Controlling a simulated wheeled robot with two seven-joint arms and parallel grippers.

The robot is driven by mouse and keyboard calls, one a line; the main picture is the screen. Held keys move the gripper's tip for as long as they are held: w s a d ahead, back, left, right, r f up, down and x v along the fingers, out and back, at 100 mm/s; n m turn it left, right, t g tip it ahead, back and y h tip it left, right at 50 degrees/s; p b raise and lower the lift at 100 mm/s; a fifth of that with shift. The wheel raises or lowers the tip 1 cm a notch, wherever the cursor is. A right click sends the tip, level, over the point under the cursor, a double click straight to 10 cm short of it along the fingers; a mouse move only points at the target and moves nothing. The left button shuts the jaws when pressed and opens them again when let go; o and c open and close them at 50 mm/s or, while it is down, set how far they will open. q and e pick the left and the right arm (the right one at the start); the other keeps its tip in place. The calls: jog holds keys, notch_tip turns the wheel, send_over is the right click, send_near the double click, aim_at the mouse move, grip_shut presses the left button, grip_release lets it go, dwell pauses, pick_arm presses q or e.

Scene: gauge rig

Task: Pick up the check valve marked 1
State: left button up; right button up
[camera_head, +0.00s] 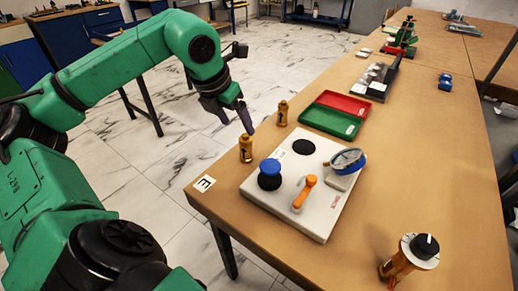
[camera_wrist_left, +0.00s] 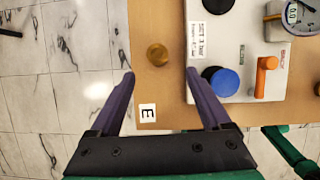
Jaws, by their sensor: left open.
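Two small brass check valves stand upright on the table near its left edge in the head view, a nearer one (camera_head: 246,150) and a farther one (camera_head: 282,113). Each has a dark mark, but I cannot read the number. My left gripper (camera_head: 238,120) points down, just above and behind the nearer valve. In the left wrist view my left gripper (camera_wrist_left: 160,73) is open and empty. One brass valve (camera_wrist_left: 158,54) shows from above, just beyond the fingertips and roughly centred between them. My right gripper is not in view.
A white gauge panel (camera_head: 325,212) with a blue knob (camera_head: 270,169), orange lever (camera_head: 305,191) and gauge (camera_head: 347,159) is close right of the valves. Green (camera_head: 328,120) and red (camera_head: 343,104) trays lie behind. A black-knobbed brass part (camera_head: 405,262) stands front right.

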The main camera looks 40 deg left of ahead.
aim_at(243, 140)
pick_arm(q)
jog(key=x, duration=0.4)
jog(key=shift+s+a+f, duration=0.1)
jog(key=shift+a+f, duration=0.2)
jog(key=shift+f, duration=0.05)
jog(key=x, duration=0.6)
jog(key=shift+f, duration=0.25)
jog(key=shift+w+f, duration=0.2)
jog(key=shift+w, duration=0.15)
jog(key=shift+d, duration=0.1)
jog(key=shift+c, duration=0.6)
grip_shut()
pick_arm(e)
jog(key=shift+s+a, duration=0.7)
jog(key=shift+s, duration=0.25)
